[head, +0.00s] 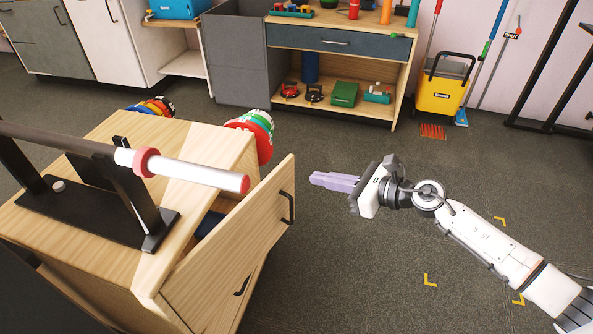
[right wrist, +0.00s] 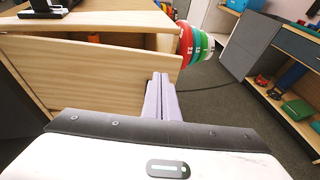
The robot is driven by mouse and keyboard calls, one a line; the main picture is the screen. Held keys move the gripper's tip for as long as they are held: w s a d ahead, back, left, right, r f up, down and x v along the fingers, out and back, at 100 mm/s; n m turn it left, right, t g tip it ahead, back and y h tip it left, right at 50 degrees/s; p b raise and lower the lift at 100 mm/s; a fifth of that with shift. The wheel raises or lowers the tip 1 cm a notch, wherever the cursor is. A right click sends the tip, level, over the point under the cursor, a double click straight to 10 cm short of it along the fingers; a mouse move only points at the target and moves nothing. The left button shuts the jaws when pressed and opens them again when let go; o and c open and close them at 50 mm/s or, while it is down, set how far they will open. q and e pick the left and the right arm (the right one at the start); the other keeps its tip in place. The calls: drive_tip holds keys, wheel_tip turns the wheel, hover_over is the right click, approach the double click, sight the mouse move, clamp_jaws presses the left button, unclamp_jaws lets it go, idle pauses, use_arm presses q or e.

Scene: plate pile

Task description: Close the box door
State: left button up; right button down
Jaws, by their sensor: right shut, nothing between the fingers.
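The wooden box (head: 110,140) stands at the left in the head view, with a barbell rack on top. Its light wood door (head: 225,255) stands partly open, swung out toward the right, and a dark gap shows behind it. A black handle (head: 289,207) is near the door's upper right corner. My right gripper (head: 318,179) is shut and empty, just right of the door's far end and apart from it in the head view. In the right wrist view the door (right wrist: 80,72) is ahead to the left of the shut fingers (right wrist: 161,82). My left gripper is not in view.
Coloured weight plates (head: 255,130) hang at the box's far side, close to the door. A bar with a white sleeve (head: 200,172) lies on the rack above the door. A workbench (head: 400,72) and yellow bucket (head: 440,88) stand at the back. The floor around my right arm is clear.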

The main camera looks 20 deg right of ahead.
sight(284, 168)
drive_tip(key=x, duration=0.4)
drive_tip(key=r+x, duration=0.1)
drive_tip(key=x, duration=0.1)
drive_tip(key=shift+w+a+f+b, duration=0.1)
drive_tip(key=shift+w+a+b, duration=0.1)
drive_tip(key=shift+b, duration=0.15)
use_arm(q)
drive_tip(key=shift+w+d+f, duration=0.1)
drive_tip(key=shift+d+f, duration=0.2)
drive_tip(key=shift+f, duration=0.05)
use_arm(e)
drive_tip(key=shift+w+a, duration=0.45)
drive_tip(key=shift+w, duration=0.05)
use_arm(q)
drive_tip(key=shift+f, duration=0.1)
